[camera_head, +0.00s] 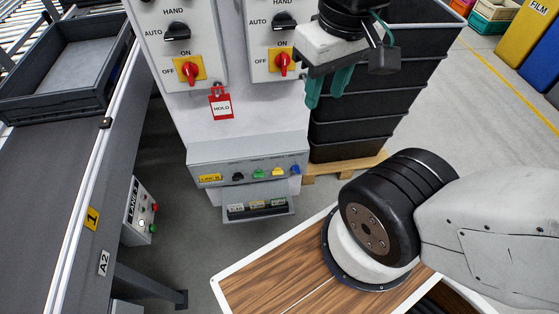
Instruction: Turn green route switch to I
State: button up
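The green route switch (259,173) is a small knob on the sloped grey panel (215,168) at the foot of the white cabinet. It sits between a black switch (238,177) and a yellow switch (278,171), with a blue switch (295,169) at the right end. Its marks and the position it points to are too small to tell. My gripper (327,91) is above and to the right of the panel, in front of black crates. Its two green fingers are apart with nothing seen between them.
Red rotary switches (192,70) and a red HOLD tag (221,104) are on the white cabinet above the panel. A tray of labelled items (257,209) is below. Stacked black crates (360,130) stand right. A conveyor (50,190) runs along the left.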

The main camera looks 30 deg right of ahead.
aim_at(259, 174)
jog(key=z, duration=1.55)
jog(key=k, duration=1.45)
jog(key=u, duration=1.75)
jog(key=i, duration=0.5)
jog(key=u, duration=0.1)
